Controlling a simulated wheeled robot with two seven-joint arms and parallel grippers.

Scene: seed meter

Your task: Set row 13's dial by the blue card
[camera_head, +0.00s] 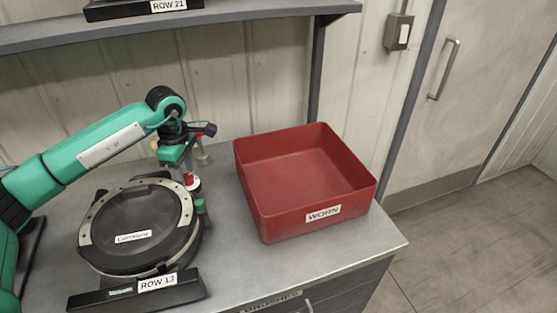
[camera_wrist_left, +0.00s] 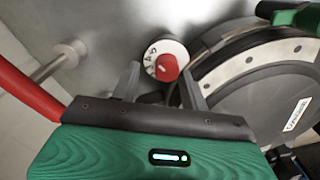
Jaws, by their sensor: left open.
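The row 13 seed meter (camera_head: 140,228) is a round black unit with a pale metal ring, on a dark base labelled ROW 13. Its dial (camera_wrist_left: 167,67), a red knob on a white lettered face, sits beside the meter's rim; it also shows in the head view (camera_head: 191,182). My left gripper (camera_wrist_left: 160,88) is open, its two fingers pointing at the dial with the red knob between and just beyond the tips. I cannot tell whether they touch it. No blue card is visible in either view. My right gripper is in neither view.
A red bin (camera_head: 306,180) labelled WORN stands to the right of the meter on the grey bench (camera_head: 222,262). A green knob (camera_head: 202,206) sits at the meter's right side. A shelf (camera_head: 230,25) with a ROW 21 unit runs above. A pale post (camera_wrist_left: 60,60) stands near the gripper.

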